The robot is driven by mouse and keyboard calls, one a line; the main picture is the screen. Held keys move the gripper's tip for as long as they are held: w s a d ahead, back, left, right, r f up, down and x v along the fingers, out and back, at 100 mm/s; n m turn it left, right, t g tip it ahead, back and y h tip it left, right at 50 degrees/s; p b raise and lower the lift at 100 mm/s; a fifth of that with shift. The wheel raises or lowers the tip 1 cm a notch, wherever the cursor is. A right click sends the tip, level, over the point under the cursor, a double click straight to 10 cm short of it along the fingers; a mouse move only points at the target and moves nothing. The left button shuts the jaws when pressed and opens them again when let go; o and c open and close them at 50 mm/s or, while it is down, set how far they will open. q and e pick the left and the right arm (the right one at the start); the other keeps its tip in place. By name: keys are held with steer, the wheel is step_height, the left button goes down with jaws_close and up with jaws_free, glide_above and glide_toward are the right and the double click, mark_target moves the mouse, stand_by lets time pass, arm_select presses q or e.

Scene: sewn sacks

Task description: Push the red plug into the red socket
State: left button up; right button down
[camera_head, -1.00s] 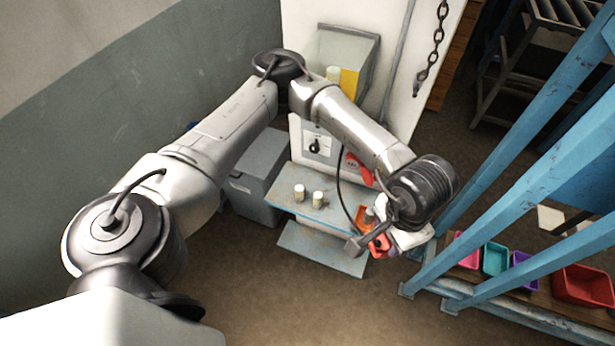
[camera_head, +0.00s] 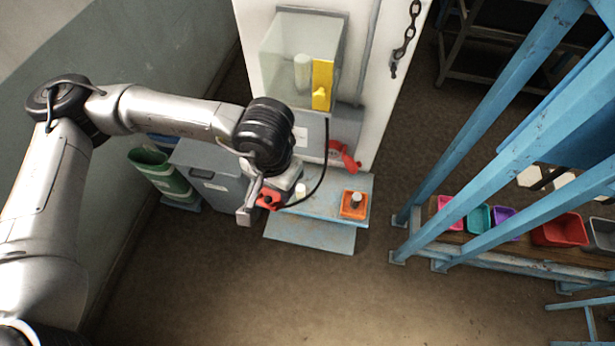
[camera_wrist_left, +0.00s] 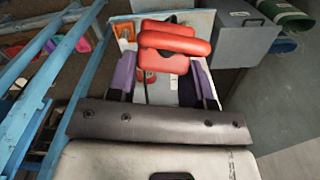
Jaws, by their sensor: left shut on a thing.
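My left gripper (camera_head: 256,203) is shut on the red plug (camera_head: 268,200), in front of the blue shelf's left part. In the left wrist view the red plug (camera_wrist_left: 175,40) sits beyond the purple finger pads of my gripper (camera_wrist_left: 160,80). A black cable curves from the white cabinet down to the plug. A red fitting (camera_head: 344,155) sticks out low on the cabinet front, to the right of and apart from the plug. I cannot tell whether it is the red socket; no socket opening shows clearly. My right gripper is not in view.
The blue shelf (camera_head: 325,205) carries an orange tray (camera_head: 353,213) with a grey peg and a pale cylinder (camera_head: 300,190). A grey box (camera_head: 212,185) and green roll (camera_head: 165,175) stand left. Blue posts and colored bins (camera_head: 560,229) stand right. The floor in front is clear.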

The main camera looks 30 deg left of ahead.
arm_select(q)
steer(key=w+d+f+n+t+h+b, duration=0.35)
steer(key=w+d+f+h+b, duration=0.55)
steer(key=w+d+f+b, duration=0.5)
steer(key=w+a+f+n+t+b, duration=0.3)
steer(key=a+f+n+t+b, duration=0.2)
steer(key=a+f+t, duration=0.1)
steer(key=w+a+f+n+t+y+b, duration=0.1)
steer(key=w+a+f+n+t+b, duration=0.2)
steer(key=a+f+t, duration=0.4)
step_height(320, 180, down, 4)
steer(key=shift+w+a+f+n+y+b, duration=0.1)
steer(key=shift+w+a+n+y+b, duration=0.15)
steer(key=shift+a+n+b, duration=0.55)
steer(key=shift+d, duration=0.1)
steer(key=shift+w+a+b, duration=0.25)
steer(key=shift+w+b, duration=0.5)
steer(key=shift+w, duration=0.15)
steer(key=shift+w+a+b, duration=0.3)
steer(key=shift+w+b, duration=0.45)
steer(key=shift+w, duration=0.15)
steer(key=shift+w+a+b, duration=0.25)
steer(key=shift+w+b, duration=0.5)
steer(key=shift+w, duration=0.15)
